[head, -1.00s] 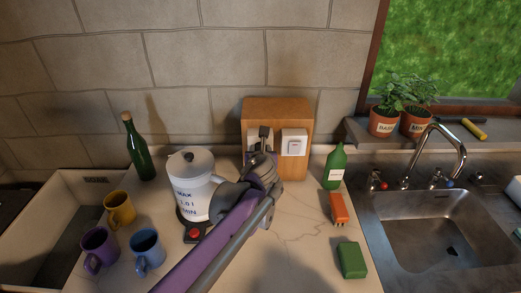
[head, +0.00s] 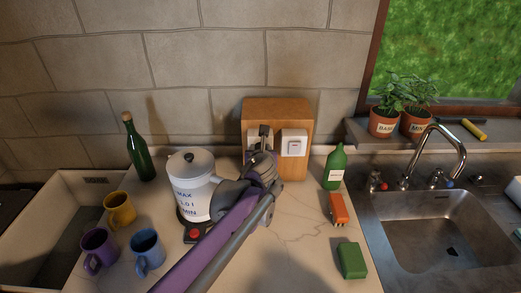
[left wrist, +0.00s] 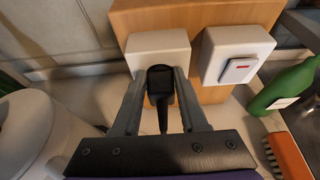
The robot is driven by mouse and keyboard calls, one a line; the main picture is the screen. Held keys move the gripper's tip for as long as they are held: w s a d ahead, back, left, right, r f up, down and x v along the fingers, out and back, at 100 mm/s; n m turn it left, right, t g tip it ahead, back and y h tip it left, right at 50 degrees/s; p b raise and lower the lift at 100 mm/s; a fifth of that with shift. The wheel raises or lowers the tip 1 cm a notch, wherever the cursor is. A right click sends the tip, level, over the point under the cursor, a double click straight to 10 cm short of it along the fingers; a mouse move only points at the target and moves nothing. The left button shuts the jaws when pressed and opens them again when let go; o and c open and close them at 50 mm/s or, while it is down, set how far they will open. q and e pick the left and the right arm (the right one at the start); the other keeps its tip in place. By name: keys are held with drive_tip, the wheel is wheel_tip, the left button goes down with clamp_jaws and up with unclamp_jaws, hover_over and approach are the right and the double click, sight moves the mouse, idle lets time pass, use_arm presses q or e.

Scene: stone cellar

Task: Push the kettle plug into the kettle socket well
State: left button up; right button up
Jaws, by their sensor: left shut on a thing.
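The kettle plug (left wrist: 160,80) is black, with a dark cable running down from it. My left gripper (head: 263,147) is shut on it, one finger on each side in the left wrist view (left wrist: 160,88). The plug is at the front of a white socket (left wrist: 158,48) on the wooden block, the left of two white fittings. I cannot tell how deep the plug sits; its front end is hidden. In the head view my gripper covers most of the socket. The white kettle (head: 192,192) stands on its dark base left of my arm. My right gripper is not in view.
A white switch (head: 294,143) is beside the socket on the wooden block (head: 278,105). A green bottle (head: 335,168), an orange brush-like thing (head: 338,208) and a green block (head: 351,260) are to the right. Several mugs and a dark bottle (head: 137,150) are left of the kettle.

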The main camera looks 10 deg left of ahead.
use_arm(q)
drive_tip(key=o, duration=0.8)
drive_tip(key=shift+w, duration=0.15)
drive_tip(key=v, duration=1.1)
